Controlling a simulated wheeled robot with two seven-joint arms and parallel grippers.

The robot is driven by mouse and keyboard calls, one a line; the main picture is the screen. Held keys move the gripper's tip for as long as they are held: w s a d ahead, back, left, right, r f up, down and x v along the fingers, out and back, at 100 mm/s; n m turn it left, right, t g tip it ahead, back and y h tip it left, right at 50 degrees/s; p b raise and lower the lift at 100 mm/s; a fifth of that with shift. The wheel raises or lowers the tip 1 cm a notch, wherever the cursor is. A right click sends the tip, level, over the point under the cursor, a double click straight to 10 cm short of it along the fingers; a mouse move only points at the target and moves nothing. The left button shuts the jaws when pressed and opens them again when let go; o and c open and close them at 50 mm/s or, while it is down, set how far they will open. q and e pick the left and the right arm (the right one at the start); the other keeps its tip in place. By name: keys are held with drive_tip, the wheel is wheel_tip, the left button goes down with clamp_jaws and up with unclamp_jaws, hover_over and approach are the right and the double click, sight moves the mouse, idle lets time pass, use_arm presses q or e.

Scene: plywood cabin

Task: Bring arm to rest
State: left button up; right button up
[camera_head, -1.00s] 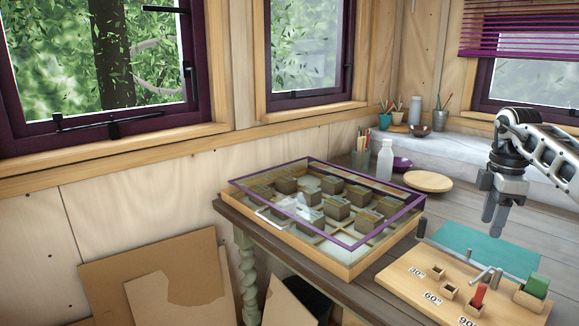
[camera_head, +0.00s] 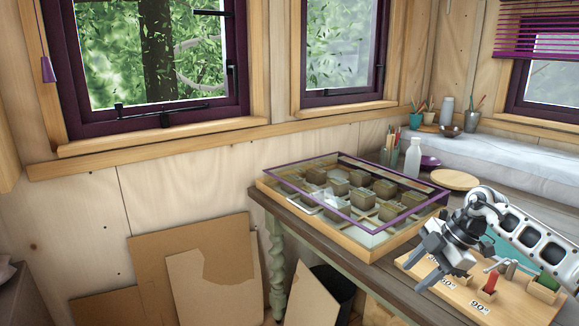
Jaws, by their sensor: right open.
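My right gripper (camera_head: 421,268) hangs over the left part of the wooden board (camera_head: 462,301) at the lower right. Its fingers are spread with nothing between them, and they point down and to the left. My right arm (camera_head: 532,238) comes in from the right edge and is bent at the wrist. The gripper hides part of the board and its left-hand labels. My left gripper is out of view.
A glass-topped display case (camera_head: 372,240) with a purple frame lies on the table just left of the gripper. The board carries a red block (camera_head: 491,281) and a green block (camera_head: 549,281). A white bottle (camera_head: 412,158) and a round wooden plate (camera_head: 454,180) stand behind.

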drive_tip(key=s+a+f+t+y, duration=0.1)
drive_tip(key=s+a+t+y, duration=0.2)
drive_tip(key=a, duration=0.5)
drive_tip(key=s+a+f+t+y, duration=0.1)
drive_tip(key=s+a+f+y, duration=0.2)
drive_tip(key=a, duration=0.5)
drive_tip(key=s+a+t+y, duration=0.25)
drive_tip(key=a+y, duration=0.25)
drive_tip(key=a, duration=0.4)
drive_tip(key=s+d+f+m+t+h, duration=0.1)
drive_tip(key=s+d+f+m+h, duration=0.3)
drive_tip(key=s+f+m+h, duration=0.2)
drive_tip(key=s+d+f+m+t+h, duration=0.1)
drive_tip(key=s+d+f+m+h, duration=0.4)
drive_tip(key=s+m, duration=0.6)
wheel_tip(320, 180, down, 3)
drive_tip(key=shift+s+d+r+h, duration=0.15)
drive_tip(key=shift+s+d+h, duration=0.05)
drive_tip(key=shift+s+h, duration=1)
drive_tip(key=shift+c, duration=0.7)
drive_tip(key=shift+d, duration=0.1)
